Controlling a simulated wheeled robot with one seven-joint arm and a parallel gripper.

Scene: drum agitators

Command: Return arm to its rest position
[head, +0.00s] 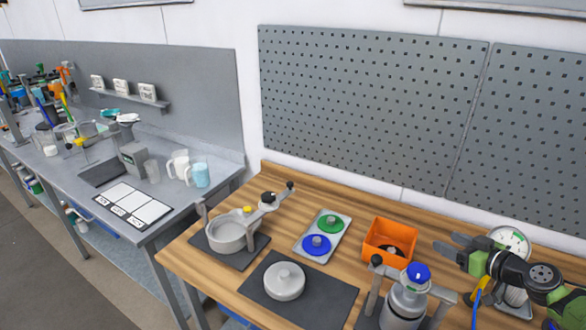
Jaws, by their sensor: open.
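My gripper (457,250) is at the right side of the head view, over the right part of the wooden bench (219,290). Its dark fingers point left, spread apart, with nothing between them. My arm, black and green, comes in from the lower right edge. The gripper appears near the orange bin (389,239) and a round white gauge (510,240); its exact height above the bench cannot be told.
A metal vessel with a blue cap (404,300) stands below the gripper. Further left are a grey lidded disc (284,281), a tray with green and blue knobs (322,236), and a pot with a lever (232,232). A perforated panel (370,100) stands behind.

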